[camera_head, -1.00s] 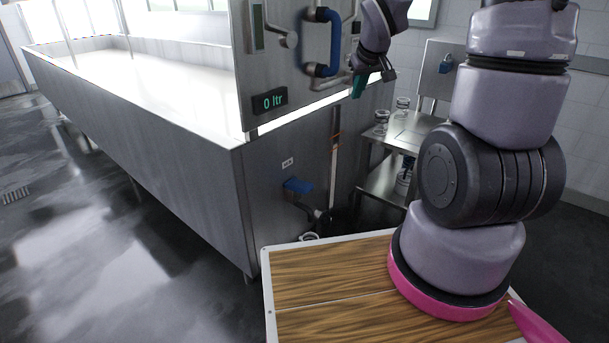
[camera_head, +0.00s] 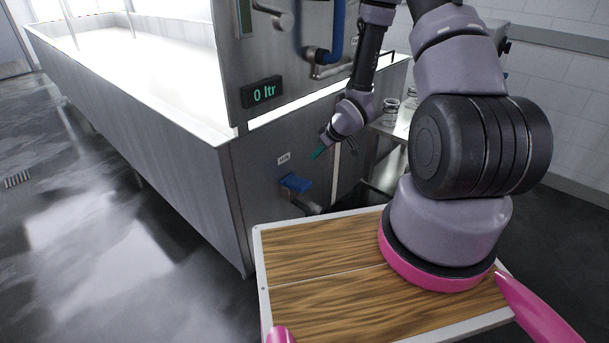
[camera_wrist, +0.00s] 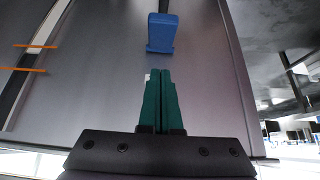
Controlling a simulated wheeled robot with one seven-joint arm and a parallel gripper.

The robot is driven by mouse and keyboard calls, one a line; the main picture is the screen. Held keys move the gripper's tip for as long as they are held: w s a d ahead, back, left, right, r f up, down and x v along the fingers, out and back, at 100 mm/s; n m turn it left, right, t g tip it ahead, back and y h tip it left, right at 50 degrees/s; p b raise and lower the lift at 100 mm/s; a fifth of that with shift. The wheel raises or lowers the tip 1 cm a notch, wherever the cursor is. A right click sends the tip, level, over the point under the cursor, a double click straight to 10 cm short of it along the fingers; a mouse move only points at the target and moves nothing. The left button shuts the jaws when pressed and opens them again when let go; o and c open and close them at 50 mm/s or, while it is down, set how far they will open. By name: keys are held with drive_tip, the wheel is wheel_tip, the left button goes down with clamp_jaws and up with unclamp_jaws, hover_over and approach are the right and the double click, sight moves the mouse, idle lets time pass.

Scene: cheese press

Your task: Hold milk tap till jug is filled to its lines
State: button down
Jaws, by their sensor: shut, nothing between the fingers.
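The milk tap has a blue handle (camera_head: 296,184) on the steel vat's front wall, below a small label. The handle also shows in the wrist view (camera_wrist: 161,33), beyond my fingertips. My gripper (camera_head: 318,153) has green fingers, which lie together in the wrist view (camera_wrist: 160,75). It is shut and empty, above and a little right of the handle and apart from it.
The steel vat (camera_head: 180,150) fills the left, with a display (camera_head: 264,92) reading 0 ltr. A steel side table with glass jars (camera_head: 391,112) stands behind my arm. Orange lines (camera_wrist: 30,70) mark a strip on the wall at the wrist view's left. Open floor (camera_head: 90,240) lies left.

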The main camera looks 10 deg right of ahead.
idle(0.3)
hover_over(301, 182)
drive_tip(key=s+d, duration=0.1)
wheel_tip(301, 182, down, 8)
drive_tip(key=shift+s, duration=0.15)
wheel_tip(301, 182, down, 3)
drive_tip(key=shift+s+d+f, duration=0.1)
drive_tip(key=shift+f, duration=0.1)
drive_tip(key=shift+s+f, duration=0.1)
drive_tip(key=shift+f, duration=0.35)
